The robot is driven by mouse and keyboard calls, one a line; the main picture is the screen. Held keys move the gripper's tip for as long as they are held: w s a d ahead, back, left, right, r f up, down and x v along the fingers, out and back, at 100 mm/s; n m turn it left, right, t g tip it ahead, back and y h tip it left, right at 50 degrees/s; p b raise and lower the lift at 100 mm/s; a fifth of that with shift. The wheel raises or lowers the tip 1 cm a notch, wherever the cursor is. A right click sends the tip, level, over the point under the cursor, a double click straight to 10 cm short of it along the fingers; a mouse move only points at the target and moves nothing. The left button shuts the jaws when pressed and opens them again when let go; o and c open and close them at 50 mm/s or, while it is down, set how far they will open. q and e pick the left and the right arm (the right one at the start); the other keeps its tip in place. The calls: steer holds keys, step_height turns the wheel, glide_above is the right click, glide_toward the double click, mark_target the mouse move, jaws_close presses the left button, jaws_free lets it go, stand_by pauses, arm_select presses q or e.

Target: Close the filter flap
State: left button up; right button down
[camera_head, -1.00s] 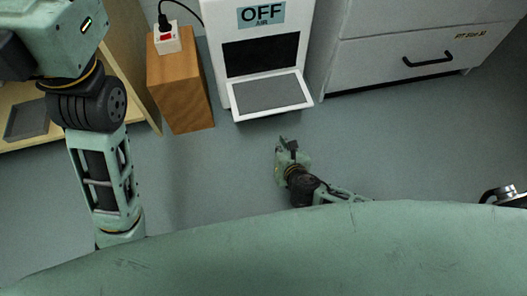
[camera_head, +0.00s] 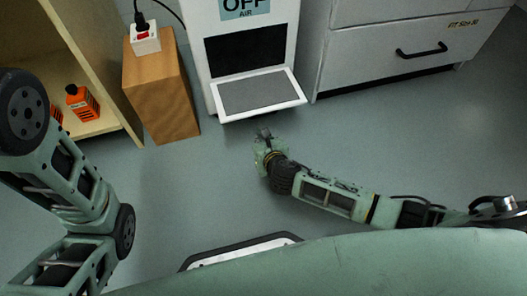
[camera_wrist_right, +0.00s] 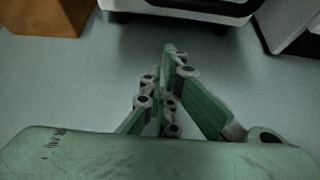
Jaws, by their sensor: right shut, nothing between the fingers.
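The filter flap (camera_head: 262,95) is a white-framed grey panel at the front of a white air unit (camera_head: 196,50). It is hinged down and open, lying out over the floor below a dark opening (camera_head: 245,52). My left gripper is not in view; only left arm links show.
A wooden block (camera_head: 160,95) with a white power switch (camera_head: 145,40) stands left of the unit. A light wood shelf (camera_head: 110,115) holds an orange bottle (camera_head: 82,102). A white drawer cabinet (camera_head: 400,50) is on the right. The floor in front is clear.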

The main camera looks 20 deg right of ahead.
steer(key=r, duration=0.3)
steer(key=shift+w+r+b, duration=0.1)
steer(key=shift+w+b, duration=0.2)
steer(key=shift+b, duration=0.05)
steer(key=shift+r, duration=0.1)
